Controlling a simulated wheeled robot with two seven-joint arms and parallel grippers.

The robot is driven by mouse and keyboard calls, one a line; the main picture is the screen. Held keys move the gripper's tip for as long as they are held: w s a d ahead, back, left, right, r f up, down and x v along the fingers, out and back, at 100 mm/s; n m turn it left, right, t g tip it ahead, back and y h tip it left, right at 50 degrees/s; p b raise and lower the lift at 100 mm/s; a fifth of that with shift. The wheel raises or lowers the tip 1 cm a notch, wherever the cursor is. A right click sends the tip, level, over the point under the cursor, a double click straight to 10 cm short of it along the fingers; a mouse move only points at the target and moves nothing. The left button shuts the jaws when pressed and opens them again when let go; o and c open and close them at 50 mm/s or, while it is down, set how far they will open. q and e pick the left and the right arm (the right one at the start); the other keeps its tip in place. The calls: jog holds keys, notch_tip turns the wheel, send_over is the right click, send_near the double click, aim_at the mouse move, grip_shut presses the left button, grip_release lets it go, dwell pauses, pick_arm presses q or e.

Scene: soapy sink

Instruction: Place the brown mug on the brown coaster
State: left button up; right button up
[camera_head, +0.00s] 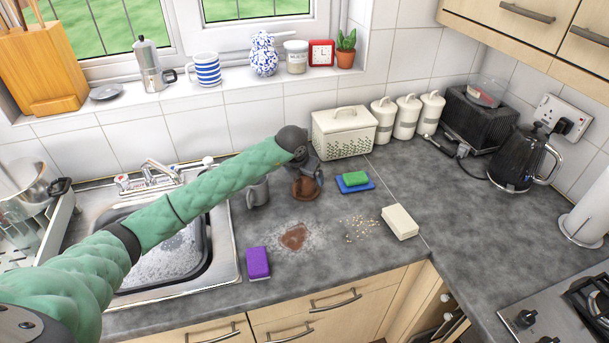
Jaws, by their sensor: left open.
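A brown object (305,190), which looks like the brown mug, stands on the counter behind the brown stain. It is partly hidden by my left gripper (306,174), which points down right over it. The jaws are open; I cannot tell whether they touch the object. No coaster can be made out clearly; whether one lies under the brown object is hidden or too small to tell. My right gripper is not in view.
A grey mug (257,193) stands left of the brown object, near the sink (165,262). A green and blue sponge pair (354,182), a cream block (400,222), crumbs (360,229), a brown stain (295,237) and a purple sponge (258,263) lie around.

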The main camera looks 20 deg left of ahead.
pick_arm(q)
jog(key=shift+r, duration=0.2)
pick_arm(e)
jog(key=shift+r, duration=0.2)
pick_arm(q)
jog(key=shift+s+r, duration=0.1)
jog(key=shift+r, duration=0.15)
jog(key=b+v, duration=0.4)
jog(key=v, duration=0.6)
jog(key=shift+s+r, duration=0.1)
jog(key=shift+s+r+b, duration=0.25)
jog(key=shift+r+b, duration=0.1)
jog(key=shift+r, duration=0.2)
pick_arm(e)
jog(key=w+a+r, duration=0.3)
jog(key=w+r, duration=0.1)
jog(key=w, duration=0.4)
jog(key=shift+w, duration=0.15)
pick_arm(q)
jog(key=shift+f, duration=0.1)
